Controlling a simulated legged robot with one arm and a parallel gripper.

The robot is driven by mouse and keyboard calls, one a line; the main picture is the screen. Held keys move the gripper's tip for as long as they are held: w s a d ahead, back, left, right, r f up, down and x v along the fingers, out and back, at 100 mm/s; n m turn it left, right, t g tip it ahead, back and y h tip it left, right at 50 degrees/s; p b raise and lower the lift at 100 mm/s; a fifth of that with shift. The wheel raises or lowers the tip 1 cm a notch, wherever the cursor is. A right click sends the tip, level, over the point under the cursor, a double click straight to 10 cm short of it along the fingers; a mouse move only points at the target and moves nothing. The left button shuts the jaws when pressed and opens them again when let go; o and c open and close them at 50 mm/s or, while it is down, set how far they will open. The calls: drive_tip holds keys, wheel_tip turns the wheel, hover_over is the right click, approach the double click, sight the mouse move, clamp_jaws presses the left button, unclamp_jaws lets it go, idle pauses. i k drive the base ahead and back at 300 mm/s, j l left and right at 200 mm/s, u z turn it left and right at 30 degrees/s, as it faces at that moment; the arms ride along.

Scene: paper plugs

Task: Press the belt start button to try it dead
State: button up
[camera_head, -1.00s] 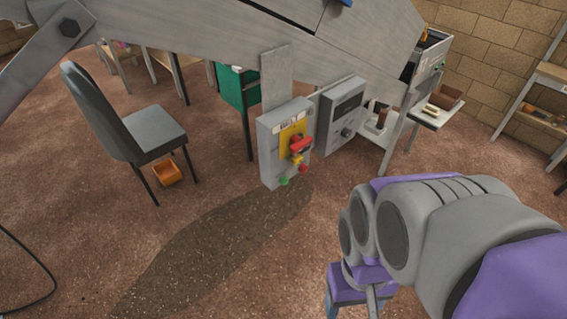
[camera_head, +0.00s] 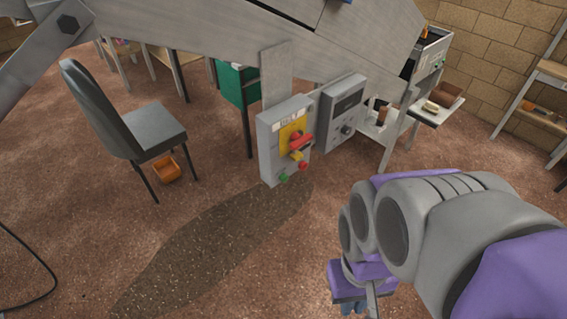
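The belt control box (camera_head: 267,150) is a grey box hanging from the metal frame, upper middle of the head view. It has a label at its top and a yellow plate with a red switch handle (camera_head: 301,141). A yellow tag or lock hangs at the handle. Low on the box are a green button (camera_head: 283,177) and a red button (camera_head: 304,167). My arm is at the lower right, with my gripper (camera_head: 358,305) at the bottom, well apart from the box. Its fingers are partly hidden and cut off by the frame edge.
A second grey box with a dial (camera_head: 344,112) hangs just right of the control box. A dark chair (camera_head: 147,130) and an orange bin (camera_head: 165,170) stand left. The metal frame (camera_head: 230,35) crosses above. A dark patch (camera_head: 215,245) marks otherwise clear floor.

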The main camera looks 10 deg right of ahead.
sight(284, 178)
drive_tip(key=z, duration=1.75)
drive_tip(key=k+j, duration=0.25)
drive_tip(key=j, duration=0.15)
drive_tip(key=k+j, duration=0.5)
drive_tip(key=j, duration=0.25)
drive_tip(key=k+j, duration=0.25)
drive_tip(key=j, duration=0.15)
